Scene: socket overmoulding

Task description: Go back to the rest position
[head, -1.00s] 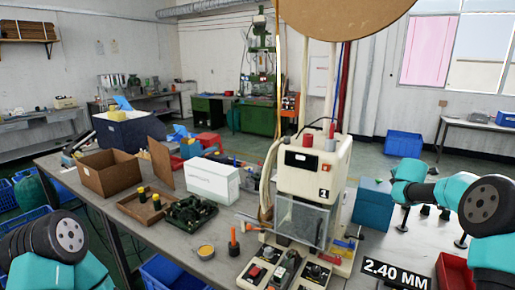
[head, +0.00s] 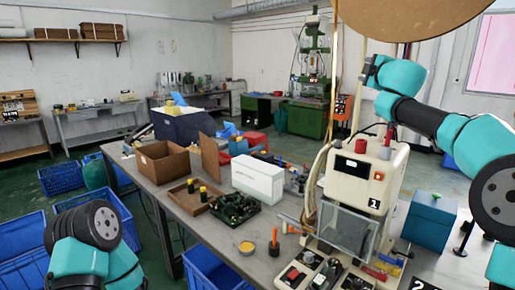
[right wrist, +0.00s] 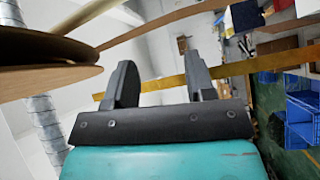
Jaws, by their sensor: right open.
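My right gripper (head: 370,68) is raised high in the head view, beside the upper part of the moulding machine (head: 363,175) and below a large brown disc (head: 410,14). In the right wrist view, the two dark fingers of this gripper (right wrist: 158,68) stand well apart with nothing held between them. My left arm shows at the lower left of the head view, clear of the bench, but its gripper is out of the picture.
In the right wrist view, a brown reel (right wrist: 45,80) is close on the left and a yellowish strip (right wrist: 235,70) crosses behind the fingers. The bench holds a cardboard box (head: 163,164), white box (head: 258,180), dark tray (head: 236,208) and teal box (head: 428,220).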

